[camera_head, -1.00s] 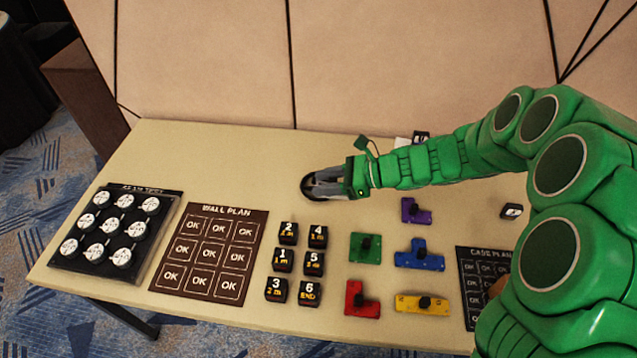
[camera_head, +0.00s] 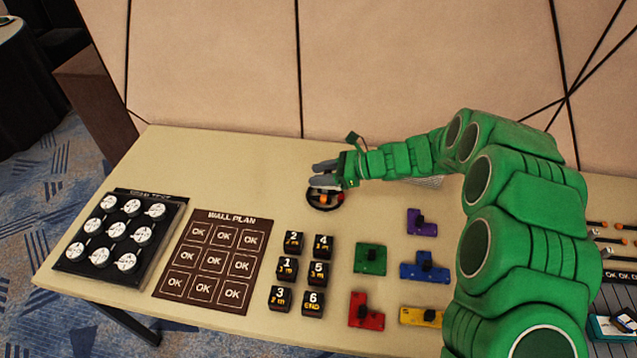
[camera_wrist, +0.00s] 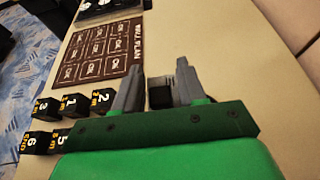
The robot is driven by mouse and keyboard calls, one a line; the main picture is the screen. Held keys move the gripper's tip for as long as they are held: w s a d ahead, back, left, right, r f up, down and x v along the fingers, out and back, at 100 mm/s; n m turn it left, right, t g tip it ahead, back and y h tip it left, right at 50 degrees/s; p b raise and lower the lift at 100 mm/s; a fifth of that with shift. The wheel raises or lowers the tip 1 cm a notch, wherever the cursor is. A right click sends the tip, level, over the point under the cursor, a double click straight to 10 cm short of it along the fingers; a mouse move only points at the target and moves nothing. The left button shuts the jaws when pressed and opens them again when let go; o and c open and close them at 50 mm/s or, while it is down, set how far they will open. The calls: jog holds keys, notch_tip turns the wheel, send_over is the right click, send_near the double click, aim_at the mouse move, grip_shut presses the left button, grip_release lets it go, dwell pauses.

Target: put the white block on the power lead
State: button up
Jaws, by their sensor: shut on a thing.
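My gripper (camera_head: 318,174) is just above a round dark dish (camera_head: 311,204) near the back of the table in the head view. In the wrist view my gripper (camera_wrist: 157,76) is shut on a small dark block (camera_wrist: 160,96) between its grey fingers. The block's other faces are hidden. Red and orange pieces show in or over the dish, partly covered by the fingers. I cannot pick out a white block for certain. Black leads with orange ends (camera_head: 598,224) lie at the far right; I cannot tell which, if any, is the power lead.
The wall plan board (camera_head: 212,262), a black tray with white round pieces (camera_head: 174,228), and numbered black blocks (camera_head: 288,268) lie at left and centre. Green, red, purple, blue (camera_head: 424,267) and yellow pieces stand right of them. The table's back left is clear.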

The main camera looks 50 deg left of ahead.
send_over(318, 192)
jog(key=shift+f, duration=2.65)
jog(key=shift+w+f, duration=0.1)
jog(key=shift+f, duration=1.55)
jog(key=o, duration=1.1)
jog(key=shift+f, duration=0.1)
jog(key=shift+c, duration=0.2)
jog(key=shift+w+d+r, duration=0.15)
jog(key=shift+r, duration=0.05)
jog(key=v, duration=1.1)
jog(key=shift+w+d, duration=0.25)
